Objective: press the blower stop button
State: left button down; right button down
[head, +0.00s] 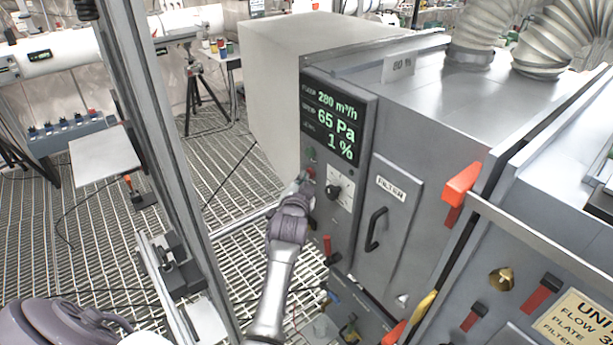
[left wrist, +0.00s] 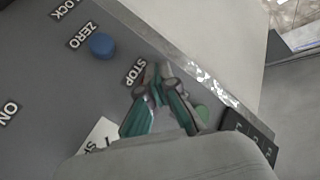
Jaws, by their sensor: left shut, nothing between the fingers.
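The grey blower control panel (head: 329,170) carries a lit display and a small column of buttons below it. A red button (head: 310,172) sits under a green button (head: 309,153) in the head view. My left gripper (head: 303,182) is shut and empty, its tips at the panel by the red button. In the left wrist view, the closed fingertips (left wrist: 158,72) are beside the STOP label (left wrist: 134,72); they hide the stop button there, so I cannot tell whether they touch it. A green button (left wrist: 202,113) and a blue ZERO button (left wrist: 103,45) lie on either side. My right gripper is out of view.
A dial on a white plate (head: 340,189) is just right of the gripper. The display (head: 332,117) reads 280 m³/h, 65 Pa, 1 %. A filter door (head: 384,222) with a black handle is further right. A metal upright (head: 165,150) stands left of my arm.

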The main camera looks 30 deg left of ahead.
pick_arm(q)
jog(key=shift+r, duration=0.1)
jog(key=shift+s+p, duration=0.15)
jog(key=shift+p, duration=0.3)
jog(key=s+a+p, duration=0.2)
jog(key=s+p, duration=0.2)
jog(key=s, duration=0.1)
jog(key=shift+s+a, duration=0.2)
jog(key=shift+s, duration=0.15)
dwell(0.6)
